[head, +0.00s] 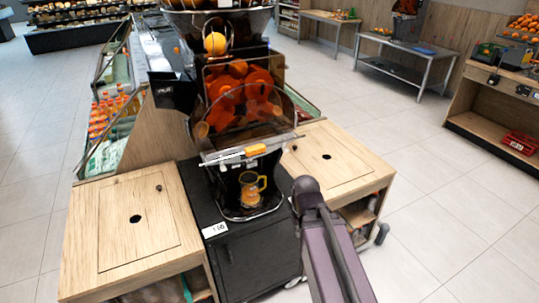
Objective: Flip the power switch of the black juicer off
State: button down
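The black juicer (200,160) stands in the middle of the head view on a black cabinet (255,262). An orange-and-white spout part (256,150) sits below the cover. A yellow-orange jug (251,188) stands in the bay under it. I cannot make out the power switch or its position. My arm rises from the bottom edge to just right of the juicer's base. My gripper is not visible.
Wooden counters flank the juicer at the left (90,240) and right (355,172). A bottle display (108,115) stands behind on the left. Metal tables (405,72) and a wooden shelf unit (475,110) stand farther right. The tiled floor at right is clear.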

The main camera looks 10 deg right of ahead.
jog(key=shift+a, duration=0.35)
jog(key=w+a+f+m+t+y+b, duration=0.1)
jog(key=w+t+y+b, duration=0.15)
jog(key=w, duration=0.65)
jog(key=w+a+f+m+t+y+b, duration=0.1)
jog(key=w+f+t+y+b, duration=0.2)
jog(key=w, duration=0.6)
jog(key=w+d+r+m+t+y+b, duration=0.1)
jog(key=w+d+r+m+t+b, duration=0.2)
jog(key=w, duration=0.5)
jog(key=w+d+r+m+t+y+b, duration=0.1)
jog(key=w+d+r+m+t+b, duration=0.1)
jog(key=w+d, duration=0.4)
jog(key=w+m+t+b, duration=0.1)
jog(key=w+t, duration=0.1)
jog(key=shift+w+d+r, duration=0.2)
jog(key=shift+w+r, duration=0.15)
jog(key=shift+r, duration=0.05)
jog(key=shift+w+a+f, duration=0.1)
